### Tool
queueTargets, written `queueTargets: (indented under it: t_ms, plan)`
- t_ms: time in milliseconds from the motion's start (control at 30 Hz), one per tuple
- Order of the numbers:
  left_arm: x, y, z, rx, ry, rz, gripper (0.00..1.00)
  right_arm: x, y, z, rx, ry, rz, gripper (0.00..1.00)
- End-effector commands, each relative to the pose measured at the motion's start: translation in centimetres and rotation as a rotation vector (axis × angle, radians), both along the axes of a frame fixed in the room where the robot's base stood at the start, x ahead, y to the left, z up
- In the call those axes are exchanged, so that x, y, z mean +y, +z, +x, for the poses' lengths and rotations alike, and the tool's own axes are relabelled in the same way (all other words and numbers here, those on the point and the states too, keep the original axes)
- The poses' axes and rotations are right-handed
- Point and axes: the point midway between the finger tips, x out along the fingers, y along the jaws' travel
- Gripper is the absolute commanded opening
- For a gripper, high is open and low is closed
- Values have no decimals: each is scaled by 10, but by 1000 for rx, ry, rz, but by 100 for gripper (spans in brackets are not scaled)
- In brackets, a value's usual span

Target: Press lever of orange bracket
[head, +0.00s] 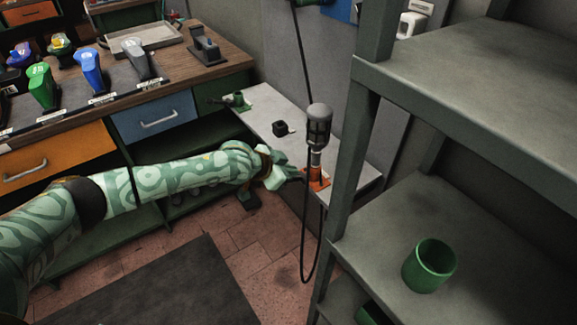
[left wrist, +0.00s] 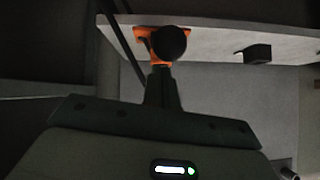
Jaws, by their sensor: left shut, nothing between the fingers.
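The orange bracket (head: 319,183) sits at the front edge of a grey bench top (head: 262,104) in the head view. In the left wrist view the bracket (left wrist: 146,48) is at top centre, with a round black knob (left wrist: 173,43) in front of it. My left gripper (head: 298,174) is shut and empty, just left of the bracket. In the left wrist view its fingers (left wrist: 162,76) point at the bracket, just below the knob; whether they touch is unclear. A grey microphone-shaped device (head: 318,127) partly hides the bracket and its lever in the head view. My right gripper is not in view.
A black cable (head: 303,245) loops down below the bench edge. A green part (head: 238,101) and a small black block (head: 281,129) lie on the bench. A grey shelf (head: 440,85) with a green cup (head: 430,265) stands at right. A drawer cabinet (head: 60,155) stands at left.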

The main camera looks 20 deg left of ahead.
Motion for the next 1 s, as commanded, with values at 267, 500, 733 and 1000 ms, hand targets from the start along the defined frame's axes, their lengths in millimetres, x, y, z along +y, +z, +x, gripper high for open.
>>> queueTargets:
  t_ms: [267, 500, 733, 1000]
  plan:
    - [6, -12, -4, -1, 0, -1, 0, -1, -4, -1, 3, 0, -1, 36]
    - [6, -12, -4, -1, 0, -1, 0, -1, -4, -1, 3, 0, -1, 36]
    - [7, -15, -5, -19, 1, -17, 0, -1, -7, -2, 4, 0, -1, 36]
    - [9, -17, -7, -56, 0, -45, 0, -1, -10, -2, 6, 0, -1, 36]
